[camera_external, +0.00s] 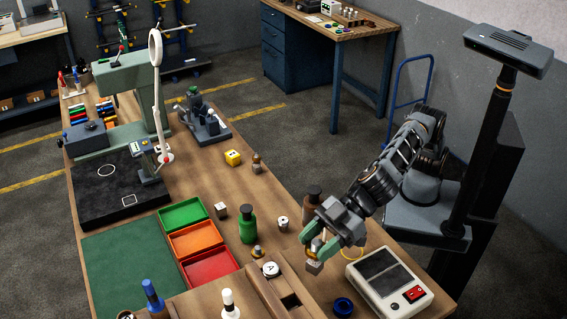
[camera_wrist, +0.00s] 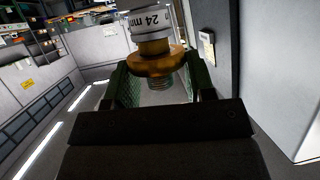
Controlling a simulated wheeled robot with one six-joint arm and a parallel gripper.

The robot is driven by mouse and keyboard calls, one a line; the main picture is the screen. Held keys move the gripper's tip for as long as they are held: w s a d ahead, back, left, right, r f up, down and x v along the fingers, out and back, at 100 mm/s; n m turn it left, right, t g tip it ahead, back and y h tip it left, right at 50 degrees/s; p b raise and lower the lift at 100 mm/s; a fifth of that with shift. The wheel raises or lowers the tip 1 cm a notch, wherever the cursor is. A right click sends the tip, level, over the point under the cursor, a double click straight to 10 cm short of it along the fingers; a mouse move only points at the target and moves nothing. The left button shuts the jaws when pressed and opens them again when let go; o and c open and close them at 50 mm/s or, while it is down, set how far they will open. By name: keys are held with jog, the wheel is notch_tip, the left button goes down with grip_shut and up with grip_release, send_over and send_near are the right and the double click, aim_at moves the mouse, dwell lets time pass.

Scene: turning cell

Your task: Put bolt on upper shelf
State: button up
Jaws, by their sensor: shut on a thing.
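My gripper (camera_external: 318,246), with green fingers, is at the right part of the workbench, shut on a held piece with an amber collar (camera_wrist: 155,62). In the wrist view this piece also has a short grey threaded end (camera_wrist: 157,82) between the green fingers and a white band marked "24 mm" (camera_wrist: 146,20) at the top edge. In the external view its pale lower end (camera_external: 314,267) hangs below the fingers. Whether it touches the bench is hard to tell. I cannot say for sure that it is the bolt. I cannot identify an upper shelf with certainty.
A control box (camera_external: 388,284) with a red switch is right of my gripper. A dark brown bottle (camera_external: 311,203) stands just behind it, and a green bottle (camera_external: 248,228) further left. Green, orange and red trays (camera_external: 207,266) lie to the left.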

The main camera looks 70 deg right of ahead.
jog(key=shift+f+b, duration=0.35)
jog(key=shift+f, duration=1.5)
jog(key=shift+f, duration=0.15)
jog(key=o, duration=1.2)
jog(key=shift+r, duration=0.2)
jog(key=shift+f+b+v, duration=0.25)
jog(key=shift+b+v, duration=0.6)
jog(key=shift+v, duration=0.3)
notch_tip(320, 180, up, 8)
jog(key=p, duration=0.1)
jog(key=shift+s+d+f, duration=0.2)
jog(key=shift+d+f, duration=0.05)
